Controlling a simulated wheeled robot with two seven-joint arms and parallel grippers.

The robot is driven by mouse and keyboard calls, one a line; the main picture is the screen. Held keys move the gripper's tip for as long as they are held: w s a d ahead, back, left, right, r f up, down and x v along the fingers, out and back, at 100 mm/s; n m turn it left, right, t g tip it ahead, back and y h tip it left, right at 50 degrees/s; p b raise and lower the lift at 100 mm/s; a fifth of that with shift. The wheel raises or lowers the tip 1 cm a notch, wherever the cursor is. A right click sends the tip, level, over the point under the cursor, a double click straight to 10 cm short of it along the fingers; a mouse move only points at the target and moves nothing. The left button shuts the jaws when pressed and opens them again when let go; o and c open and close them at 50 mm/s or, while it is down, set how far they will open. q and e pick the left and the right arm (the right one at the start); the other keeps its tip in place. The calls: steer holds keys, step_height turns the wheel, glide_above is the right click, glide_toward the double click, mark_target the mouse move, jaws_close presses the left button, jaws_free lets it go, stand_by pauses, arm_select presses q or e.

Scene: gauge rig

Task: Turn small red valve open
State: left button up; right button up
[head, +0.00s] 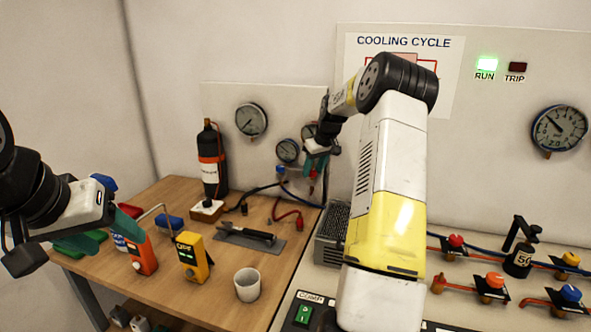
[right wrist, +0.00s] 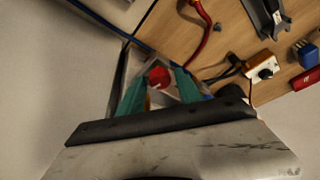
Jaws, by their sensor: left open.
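A small red valve knob (right wrist: 158,77) shows between the two teal fingers of my right gripper (right wrist: 160,76) in the right wrist view. The fingers look apart, with a gap on each side of the knob. In the head view my right gripper (head: 318,162) is at the gauge manifold on the back panel, and a red knob (head: 312,175) shows just below it, partly hidden. Whether the fingers touch it cannot be told. My left gripper (head: 126,218) is open at the far left, over the wooden table. Another red valve (head: 456,241) sits on the right bench's pipes.
A red hose (head: 288,214) lies near the manifold. The RUN lamp (head: 486,64) is lit green.

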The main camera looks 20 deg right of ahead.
jaws_close()
steer(key=shift+d+n+y, duration=0.1)
steer(key=shift+n+y, duration=0.3)
steer(key=shift+n, duration=0.9)
steer(key=shift+o, duration=1.8)
jaws_free()
steer(key=v, duration=0.7)
steer(key=shift+r, duration=0.4)
